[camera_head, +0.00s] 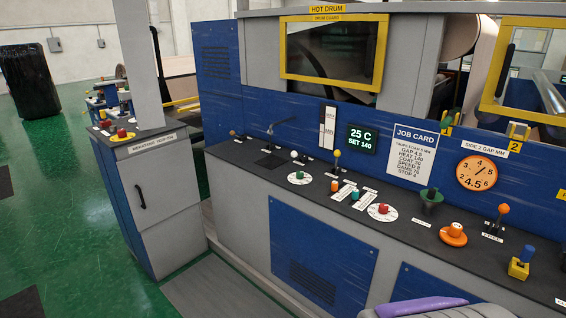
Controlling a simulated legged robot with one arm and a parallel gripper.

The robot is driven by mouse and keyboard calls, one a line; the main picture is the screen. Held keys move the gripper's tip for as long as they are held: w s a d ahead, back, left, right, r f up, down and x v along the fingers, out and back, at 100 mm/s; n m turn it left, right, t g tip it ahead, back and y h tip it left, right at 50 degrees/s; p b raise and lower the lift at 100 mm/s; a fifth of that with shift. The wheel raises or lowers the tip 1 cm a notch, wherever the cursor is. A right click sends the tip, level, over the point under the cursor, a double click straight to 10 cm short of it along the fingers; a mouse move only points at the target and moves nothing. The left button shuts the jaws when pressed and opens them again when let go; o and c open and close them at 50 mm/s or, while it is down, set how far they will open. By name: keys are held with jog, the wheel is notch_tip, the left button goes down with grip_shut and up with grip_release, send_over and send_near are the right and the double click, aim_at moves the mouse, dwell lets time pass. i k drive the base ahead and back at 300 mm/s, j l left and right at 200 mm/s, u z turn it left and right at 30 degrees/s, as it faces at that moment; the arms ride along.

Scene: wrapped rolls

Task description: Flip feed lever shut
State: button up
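The dark console top carries several levers, and their labels are too small to read, so I cannot tell which is the feed lever. A lever with a yellow knob (336,155) stands upright near the middle. A lever with an orange knob (503,209) stands at the right. A bent black lever (271,128) and a small lever with a brown knob (233,133) are at the left end. A white knob (294,155) sits beside them. My gripper is not in view.
A green screen (362,138) reads 25 C, SET 140. A job card (411,152) and orange dial (482,173) are on the blue panel. An orange knob (453,235) and yellow-blue control (520,263) are at front right. Green floor (60,200) is open at left.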

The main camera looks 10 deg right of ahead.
aim_at(294, 154)
jog(key=i+z, duration=0.1)
jog(key=i, duration=0.3)
jog(key=i+j+z, duration=0.1)
jog(key=i, duration=0.45)
jog(key=i+j, duration=0.35)
jog(key=i, duration=0.15)
jog(key=i+j+z, duration=0.15)
jog(key=i+j, duration=0.15)
jog(key=i, duration=0.2)
jog(key=i+j+z, duration=0.1)
jog(key=i+j, duration=0.2)
jog(key=i, duration=0.25)
